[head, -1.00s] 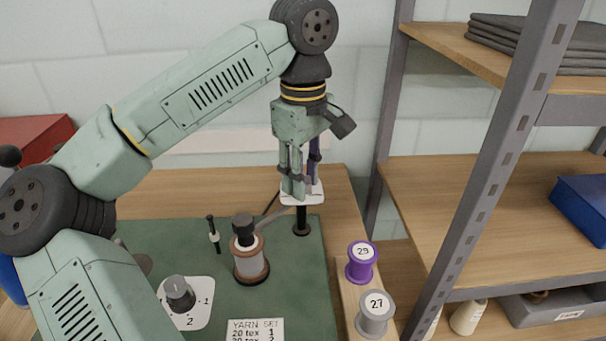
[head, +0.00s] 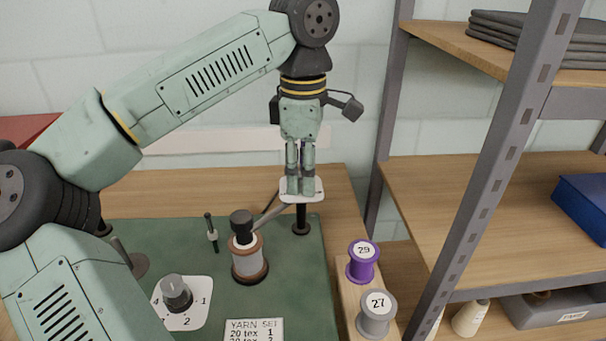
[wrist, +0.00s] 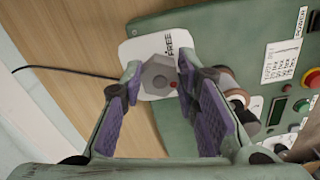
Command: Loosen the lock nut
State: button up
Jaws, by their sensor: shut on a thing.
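The lock nut is a grey hexagonal nut (wrist: 158,76) on a white plate marked FREE (wrist: 143,50) in the wrist view. My gripper (wrist: 159,74) has its fingertips on opposite sides of the nut and is shut on it. In the head view my gripper (head: 301,188) points straight down over the white plate (head: 287,196), which sits on a black post (head: 300,220). The fingers hide the nut there. A small red mark (wrist: 173,86) shows at the nut's edge in the wrist view.
A copper-coloured spool with a black top (head: 249,262) stands left of the post. A numbered dial (head: 175,292) is on the green panel (head: 293,275). Purple spool 29 (head: 362,262) and grey spool 27 (head: 376,315) stand at the right, beside shelving (head: 480,190).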

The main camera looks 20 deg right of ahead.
jog(key=n, duration=0.4)
jog(key=shift+w+n+b, duration=0.1)
jog(key=shift+n+b, duration=0.2)
jog(key=shift+b, duration=0.05)
jog(key=n, duration=0.4)
jog(key=shift+w+n+b, duration=0.1)
jog(key=shift+n+b, duration=0.2)
jog(key=shift+b, duration=0.05)
jog(key=n, duration=0.4)
jog(key=shift+a+n, duration=0.1)
jog(key=shift+n, duration=2)
jog(key=shift+w, duration=0.1)
jog(key=o, duration=1.2)
jog(key=shift+c, duration=0.2)
